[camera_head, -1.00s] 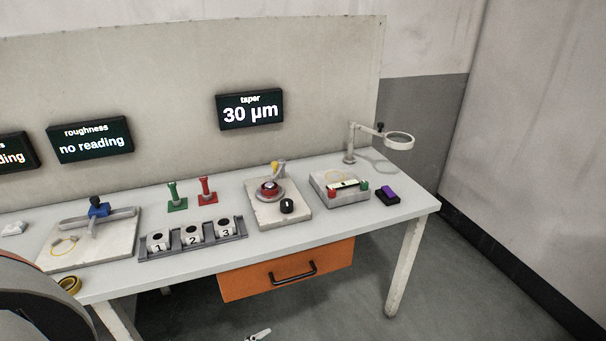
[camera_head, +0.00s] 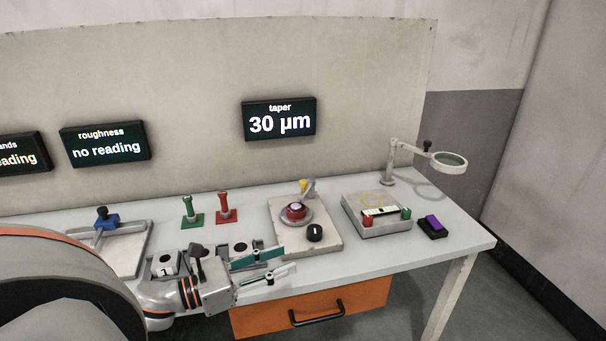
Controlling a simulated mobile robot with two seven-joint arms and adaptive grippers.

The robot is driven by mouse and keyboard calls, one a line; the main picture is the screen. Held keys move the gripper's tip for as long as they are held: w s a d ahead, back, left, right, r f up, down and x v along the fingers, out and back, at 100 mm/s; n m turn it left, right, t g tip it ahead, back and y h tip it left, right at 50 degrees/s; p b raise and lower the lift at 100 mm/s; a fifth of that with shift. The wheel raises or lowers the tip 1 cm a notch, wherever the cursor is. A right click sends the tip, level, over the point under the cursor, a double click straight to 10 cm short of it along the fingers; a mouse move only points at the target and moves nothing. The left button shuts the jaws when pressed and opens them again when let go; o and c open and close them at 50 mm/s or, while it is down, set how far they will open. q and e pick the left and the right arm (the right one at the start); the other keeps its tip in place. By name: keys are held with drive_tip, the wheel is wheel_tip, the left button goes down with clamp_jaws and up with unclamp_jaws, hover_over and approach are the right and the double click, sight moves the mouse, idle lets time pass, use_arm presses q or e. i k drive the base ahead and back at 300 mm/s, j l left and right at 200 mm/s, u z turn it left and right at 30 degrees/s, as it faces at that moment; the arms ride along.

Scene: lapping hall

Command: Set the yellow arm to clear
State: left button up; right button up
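The yellow-tipped arm (camera_head: 303,186) stands at the back of a pale plate (camera_head: 325,242), on a small grey post. Just in front of it is a grey disc with a red round piece (camera_head: 296,211) on top. Whether the arm touches the disc is too small to tell. A black knob (camera_head: 314,233) sits at the plate's front. My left gripper (camera_head: 289,260) is over the bench's front edge, in front of and left of the plate. Its two fingers are apart with nothing seen between them. My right gripper is out of view.
My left arm covers part of the numbered rack (camera_head: 262,244). Green (camera_head: 188,210) and red (camera_head: 224,207) stands are behind it. Right of the plate are a grey block (camera_head: 385,228), a purple-topped item (camera_head: 433,224) and a magnifier (camera_head: 449,160). An orange drawer (camera_head: 367,297) hangs below.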

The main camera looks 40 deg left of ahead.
sight(306, 184)
drive_tip(key=i+j, duration=0.75)
drive_tip(key=j, duration=0.15)
